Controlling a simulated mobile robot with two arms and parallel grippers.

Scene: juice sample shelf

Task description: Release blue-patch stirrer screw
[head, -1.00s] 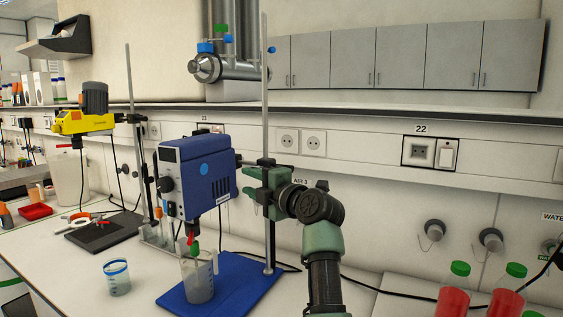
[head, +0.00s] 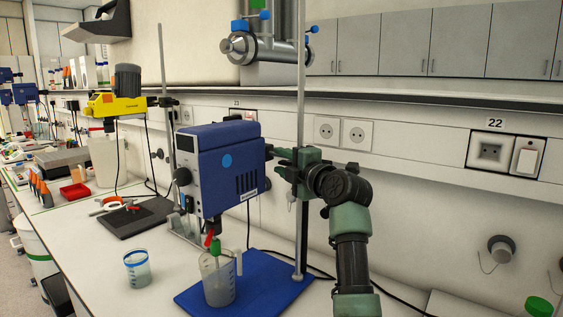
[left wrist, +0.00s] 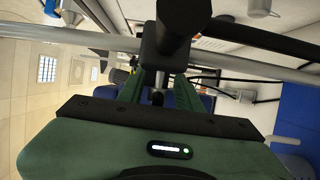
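The blue stirrer (head: 222,172) with a round light-blue patch on its side hangs from a clamp on an upright metal rod (head: 301,90). My left gripper (head: 286,168) has its green fingers at the clamp by the rod, right of the stirrer. In the left wrist view, the fingers (left wrist: 159,82) stand apart. A black clamp piece with a thick knob (left wrist: 180,22) lies just beyond and between their tips. A small dark pin end shows between the fingers; contact with it cannot be told. The clamp screw is mostly hidden in the head view. My right gripper is not in view.
A beaker (head: 219,291) stands under the stirrer on the blue base plate (head: 262,281). A smaller beaker (head: 138,270) stands to the left. A yellow stirrer (head: 117,104) on another stand is farther back. A green-capped bottle (head: 538,307) is at the lower right.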

